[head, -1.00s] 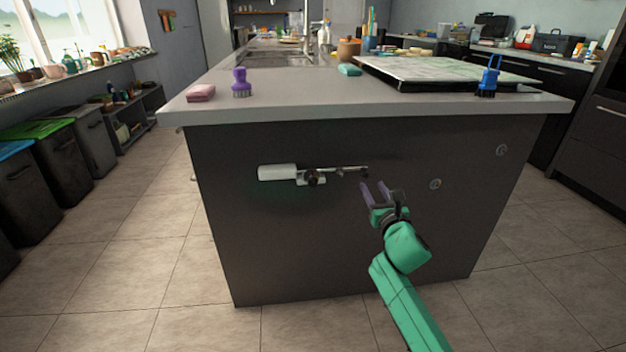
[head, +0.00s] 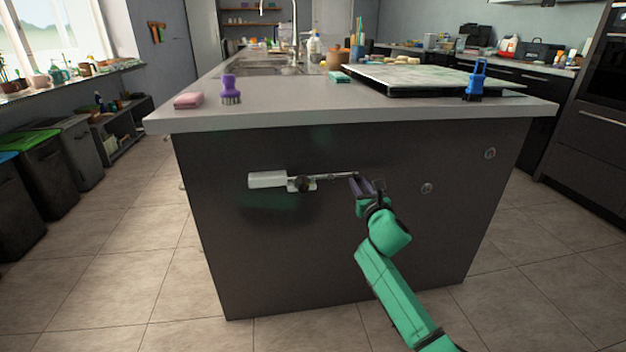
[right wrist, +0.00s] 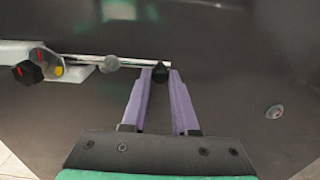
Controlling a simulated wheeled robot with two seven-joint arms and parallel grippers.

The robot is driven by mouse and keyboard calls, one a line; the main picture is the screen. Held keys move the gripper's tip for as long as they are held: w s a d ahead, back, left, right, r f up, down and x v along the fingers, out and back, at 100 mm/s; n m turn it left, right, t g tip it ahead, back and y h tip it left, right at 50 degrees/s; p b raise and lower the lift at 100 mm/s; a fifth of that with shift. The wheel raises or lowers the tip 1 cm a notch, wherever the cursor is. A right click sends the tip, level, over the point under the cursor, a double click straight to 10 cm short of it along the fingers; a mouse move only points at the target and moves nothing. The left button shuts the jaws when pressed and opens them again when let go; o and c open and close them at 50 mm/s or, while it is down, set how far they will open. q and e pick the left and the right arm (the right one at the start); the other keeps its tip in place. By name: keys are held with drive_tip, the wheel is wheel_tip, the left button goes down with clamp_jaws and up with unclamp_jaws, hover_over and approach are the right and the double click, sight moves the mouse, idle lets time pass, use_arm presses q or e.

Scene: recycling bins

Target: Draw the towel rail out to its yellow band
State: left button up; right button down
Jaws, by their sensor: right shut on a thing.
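The towel rail (head: 335,175) is a thin silver rod on the dark end panel of the island. It runs right from a white housing (head: 267,179). A dark knob (right wrist: 28,72) and a small yellow mark (right wrist: 58,71) sit by the bracket at the housing. I cannot make out a yellow band on the rod. My left gripper is out of view.
Two small round fittings (head: 426,188) (head: 490,153) are on the panel to the right. The countertop (head: 330,115) overhangs above, with a pink sponge (head: 188,100), a purple brush (head: 230,90) and a blue brush (head: 476,80). Floor (head: 210,290) around the island is clear.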

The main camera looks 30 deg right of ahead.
drive_tip(key=s+d, duration=0.4)
drive_tip(key=d, duration=0.7)
drive_tip(key=shift+d, duration=0.2)
idle(1.3)
drive_tip(key=shift+f, duration=0.1)
drive_tip(key=c, duration=0.6)
unclamp_jaws()
drive_tip(key=shift+p, duration=0.3)
drive_tip(key=p+v, duration=0.2)
drive_tip(key=v, duration=0.3)
drive_tip(key=shift+a, duration=0.1)
